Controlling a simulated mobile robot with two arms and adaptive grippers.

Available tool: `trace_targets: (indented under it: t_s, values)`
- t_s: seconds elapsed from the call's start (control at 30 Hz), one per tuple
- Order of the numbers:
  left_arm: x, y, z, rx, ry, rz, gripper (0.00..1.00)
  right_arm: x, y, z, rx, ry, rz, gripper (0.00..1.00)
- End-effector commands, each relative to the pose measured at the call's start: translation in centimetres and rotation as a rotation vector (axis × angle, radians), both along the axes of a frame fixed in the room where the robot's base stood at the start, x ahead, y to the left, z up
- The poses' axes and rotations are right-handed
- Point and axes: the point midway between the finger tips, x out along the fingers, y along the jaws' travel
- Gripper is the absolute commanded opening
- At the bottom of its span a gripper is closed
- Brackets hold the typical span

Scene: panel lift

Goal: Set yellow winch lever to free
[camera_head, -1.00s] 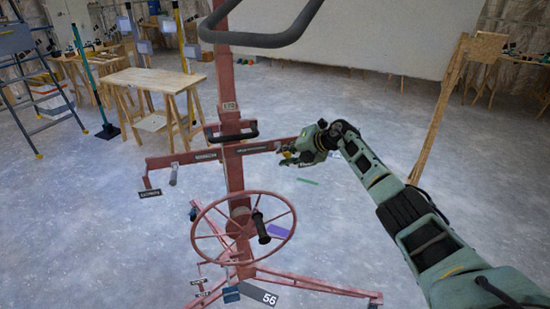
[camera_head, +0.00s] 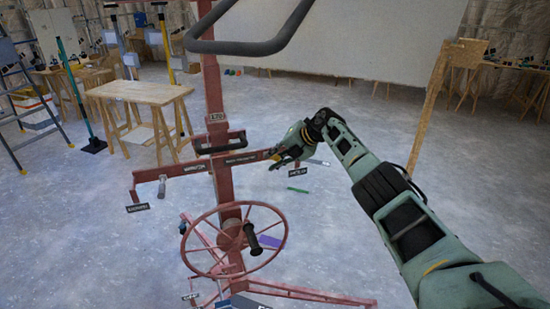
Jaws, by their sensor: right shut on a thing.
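A red panel lift stands in the middle of the view, with a mast (camera_head: 214,95), a crossbar (camera_head: 240,158) and a spoked handwheel (camera_head: 236,237) with a black knob. I cannot make out a clearly yellow winch lever; small parts at the crossbar's right end are partly hidden by my right gripper. My right gripper (camera_head: 274,161) reaches in from the right and is shut on a small part there, which its fingers mostly cover. A black label (camera_head: 298,172) and a grey bar (camera_head: 318,162) show just beside the gripper. My left gripper is out of view.
A dark bent bar (camera_head: 250,46) crosses the top of the view. A wooden table (camera_head: 140,90) stands behind to the left, and a wooden post (camera_head: 429,108) to the right.

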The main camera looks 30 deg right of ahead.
Motion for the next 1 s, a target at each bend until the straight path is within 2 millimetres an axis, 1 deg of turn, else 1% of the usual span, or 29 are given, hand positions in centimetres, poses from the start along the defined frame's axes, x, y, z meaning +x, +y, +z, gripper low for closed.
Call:
trace_targets:
  t_s: [0.03, 0.07, 0.27, 0.67, 0.83, 1.0]
  values:
    - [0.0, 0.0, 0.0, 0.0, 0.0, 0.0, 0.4, 0.3, 0.1, 0.5, 0.002, -0.012, 0.001, 0.0]
    - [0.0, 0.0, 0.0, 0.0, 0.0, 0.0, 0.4, 0.2, 0.1, 0.5, 0.002, -0.012, 0.001, 0.18]
    - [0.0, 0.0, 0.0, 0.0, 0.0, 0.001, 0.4, 0.2, 0.1, 0.4, 0.002, -0.01, 0.0, 0.35]
    - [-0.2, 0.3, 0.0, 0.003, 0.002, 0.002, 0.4, -0.1, -0.2, 0.3, 0.0, -0.005, -0.001, 0.35]
    - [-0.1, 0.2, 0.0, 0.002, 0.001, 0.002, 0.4, -0.8, -0.7, 1.2, 0.0, -0.009, -0.002, 0.35]
    - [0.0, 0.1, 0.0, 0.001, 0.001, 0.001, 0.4, -2.2, -1.3, 2.5, -0.003, -0.005, 0.0, 0.35]
